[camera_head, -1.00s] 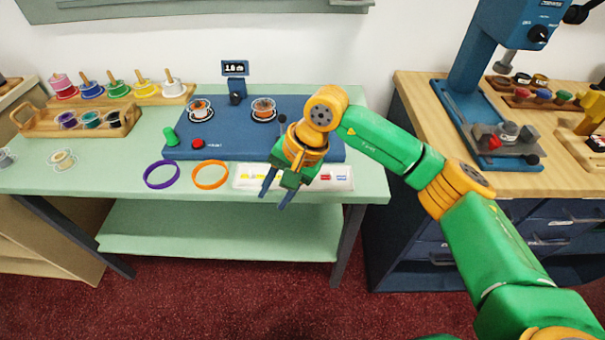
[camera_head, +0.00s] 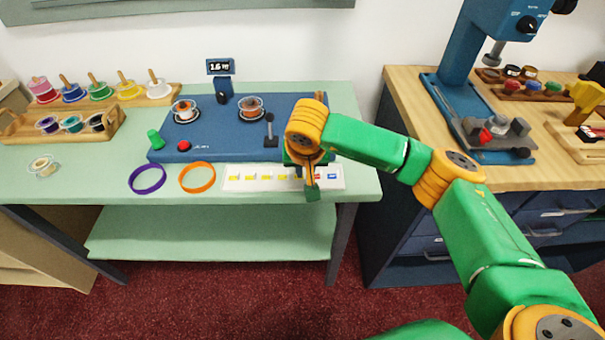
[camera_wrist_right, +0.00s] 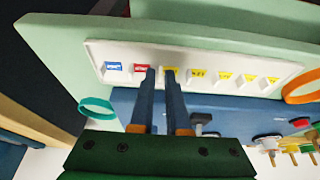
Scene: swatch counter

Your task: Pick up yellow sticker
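Several yellow stickers (camera_head: 250,178) lie in a row on a white strip (camera_head: 227,185) at the table's front edge, beside a red sticker (camera_head: 318,177) and a blue sticker (camera_head: 332,176). My right gripper (camera_head: 312,188) points down over the strip's right part and hides some of it. In the right wrist view the gripper (camera_wrist_right: 160,76) is open, with a narrow empty gap between its fingers. The fingertips lie between the red sticker (camera_wrist_right: 140,68) and the nearest yellow sticker (camera_wrist_right: 170,71), one tip overlapping that yellow one. Contact cannot be told. My left gripper is out of view.
A purple ring (camera_head: 147,179) and an orange ring (camera_head: 197,177) lie left of the strip. A blue board (camera_head: 215,135) with spools, a red button and a lever stands behind it. A teal ring (camera_wrist_right: 97,105) shows in the right wrist view.

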